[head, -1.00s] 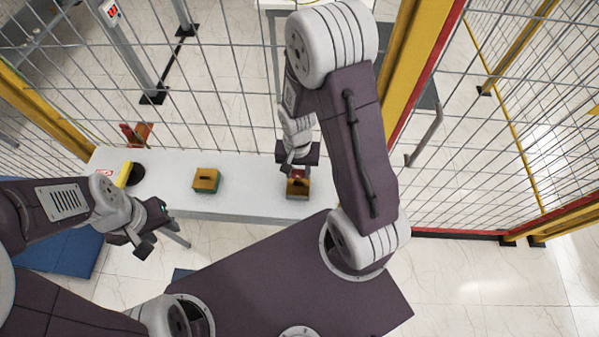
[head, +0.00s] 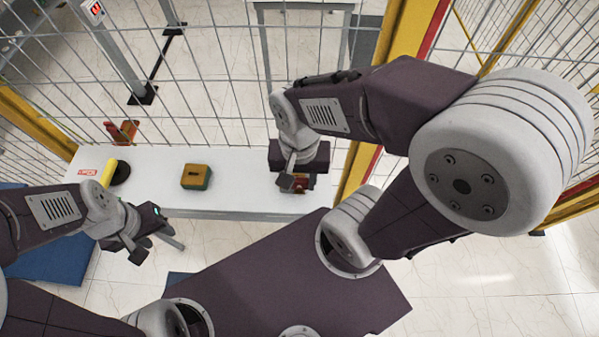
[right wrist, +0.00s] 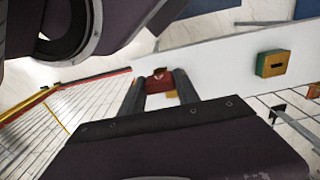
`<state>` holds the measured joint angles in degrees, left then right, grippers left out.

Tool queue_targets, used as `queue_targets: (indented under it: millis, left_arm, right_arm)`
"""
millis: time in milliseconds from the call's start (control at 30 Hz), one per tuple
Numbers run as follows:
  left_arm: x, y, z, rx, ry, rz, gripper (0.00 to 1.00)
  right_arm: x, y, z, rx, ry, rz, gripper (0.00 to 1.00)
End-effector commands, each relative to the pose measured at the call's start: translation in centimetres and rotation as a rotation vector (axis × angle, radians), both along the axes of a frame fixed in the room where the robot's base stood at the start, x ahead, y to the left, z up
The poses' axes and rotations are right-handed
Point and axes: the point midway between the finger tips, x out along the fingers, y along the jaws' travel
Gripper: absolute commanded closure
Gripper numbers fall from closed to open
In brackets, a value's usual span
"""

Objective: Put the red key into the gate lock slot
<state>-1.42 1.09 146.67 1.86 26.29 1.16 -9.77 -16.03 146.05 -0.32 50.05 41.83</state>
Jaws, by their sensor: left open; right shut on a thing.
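My right gripper (head: 297,183) is shut on a red piece, taken to be the red key (right wrist: 160,82), at the right end of the white table. In the right wrist view the key shows between the two fingers (right wrist: 158,92), with a small yellow-orange part beside it. In the head view the gripper mostly hides the key, and I cannot tell whether it is clear of the table. My left gripper (head: 142,240) is open and empty, in front of the table's left part. A red-orange fitting (head: 122,132) sits at the fence on the left; I cannot make out a lock slot.
A yellow and green block (head: 196,177) with a dark slot stands on the white table (head: 235,190); it also shows in the right wrist view (right wrist: 272,63). A yellow cylinder (head: 107,173) with a black round end lies at the left. A wire fence (head: 210,100) runs behind the table.

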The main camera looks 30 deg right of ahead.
Motion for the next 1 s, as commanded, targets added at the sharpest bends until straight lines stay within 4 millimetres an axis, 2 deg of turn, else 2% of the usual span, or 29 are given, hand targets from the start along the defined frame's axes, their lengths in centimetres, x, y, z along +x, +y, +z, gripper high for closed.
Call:
queue_targets:
  millis: [267,700,1000]
  left_arm:
    - [0.0,0.0,0.3,0.0,0.0,0.0,0.58]
    - [0.0,0.0,4.5,0.0,0.0,0.0,0.58]
    - [0.0,0.0,4.5,0.0,0.0,0.0,0.58]
  right_arm:
    - [-0.6,0.2,0.7,0.0,0.001,0.0,1.0]
    - [-0.6,0.2,4.9,0.0,0.001,0.0,1.0]
    - [-0.6,0.1,4.8,0.0,0.001,0.001,1.0]
